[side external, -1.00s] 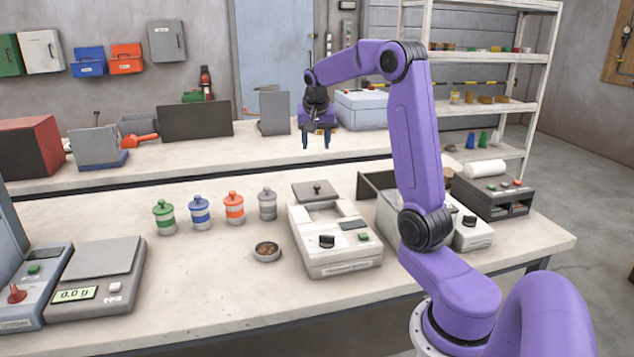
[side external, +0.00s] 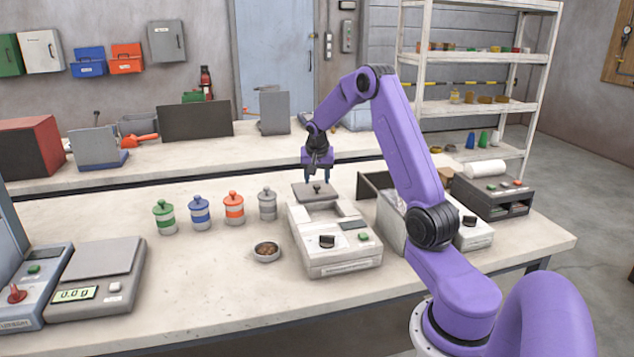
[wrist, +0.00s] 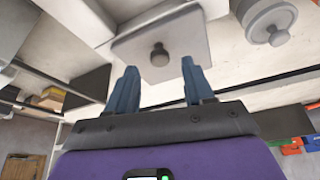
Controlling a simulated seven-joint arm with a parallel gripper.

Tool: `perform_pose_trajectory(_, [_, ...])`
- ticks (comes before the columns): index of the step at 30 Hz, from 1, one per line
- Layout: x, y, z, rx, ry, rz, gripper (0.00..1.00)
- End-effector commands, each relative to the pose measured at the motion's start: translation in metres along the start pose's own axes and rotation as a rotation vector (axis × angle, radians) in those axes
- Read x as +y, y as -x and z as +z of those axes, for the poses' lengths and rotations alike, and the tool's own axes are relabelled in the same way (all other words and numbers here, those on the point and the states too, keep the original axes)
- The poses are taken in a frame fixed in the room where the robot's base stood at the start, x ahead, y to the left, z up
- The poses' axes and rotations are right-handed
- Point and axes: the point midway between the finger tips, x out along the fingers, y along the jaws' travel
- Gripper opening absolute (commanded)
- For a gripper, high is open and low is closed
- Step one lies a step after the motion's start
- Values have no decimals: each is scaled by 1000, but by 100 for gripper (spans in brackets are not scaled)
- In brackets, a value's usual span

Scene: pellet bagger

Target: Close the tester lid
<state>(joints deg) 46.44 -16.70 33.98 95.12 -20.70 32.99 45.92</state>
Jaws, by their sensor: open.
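The tester (side external: 335,238) is a white box with a dark knob and a green button, standing on the front bench. Its grey lid (side external: 312,192) is at the back of the box, swung back from the open top, with a small dark knob on it. In the wrist view the lid (wrist: 185,38) and its round knob (wrist: 159,55) lie just beyond my fingertips. My gripper (side external: 317,180) is open and empty, pointing down just above and behind the lid. The wrist view shows its two blue fingers (wrist: 160,85) apart, with the knob between their lines but clear of them.
Several striped jars (side external: 234,208) stand left of the tester, with a small bowl of pellets (side external: 266,251) in front. A scale (side external: 97,278) is at the left. A white machine (side external: 470,230) and a dark box (side external: 492,196) are at the right.

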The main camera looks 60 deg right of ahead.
Motion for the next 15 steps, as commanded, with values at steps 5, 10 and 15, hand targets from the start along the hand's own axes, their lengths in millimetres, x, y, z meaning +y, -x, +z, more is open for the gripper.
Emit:
perform_pose_trajectory(5, [0, -18, 0, 0, 0, 1, 52])
perform_pose_trajectory(10, [0, -24, 0, 1, 0, 0, 52])
perform_pose_trajectory(15, [0, -24, 0, 2, 0, -1, 52])
